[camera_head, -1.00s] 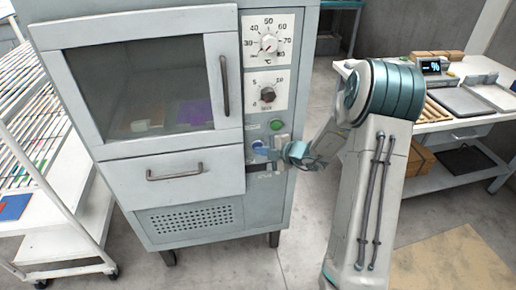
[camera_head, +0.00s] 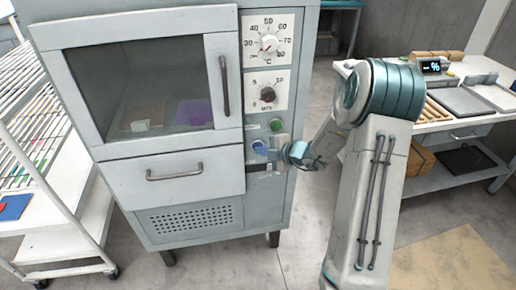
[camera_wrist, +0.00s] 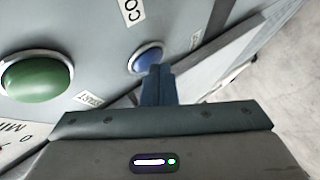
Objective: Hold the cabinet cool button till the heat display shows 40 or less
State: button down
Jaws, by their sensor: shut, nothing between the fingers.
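The grey cabinet (camera_head: 222,190) stands left of centre. In the wrist view its blue button (camera_wrist: 143,57) sits beside a partly cropped label starting "CO". My gripper (camera_wrist: 155,72) is shut and empty, with its tips overlapping the button's lower right edge; I cannot tell whether they press it. In the head view my gripper (camera_head: 268,153) is at the cabinet's control panel, below the green button (camera_head: 276,126). The green button is also large at left in the wrist view (camera_wrist: 37,78). A small dark digital display (camera_head: 432,67) on the right bench seems to read 96.
Two dials, the upper one (camera_head: 268,44) marked in °C, are above the buttons. The cabinet's glass door (camera_head: 222,135) and drawer (camera_head: 200,160) are shut. A white rack (camera_head: 90,225) stands at left, and a bench with trays (camera_head: 460,102) is at right.

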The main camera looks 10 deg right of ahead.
jog(key=shift+s, duration=0.95)
jog(key=s, duration=0.5)
jog(key=shift+p, duration=0.35)
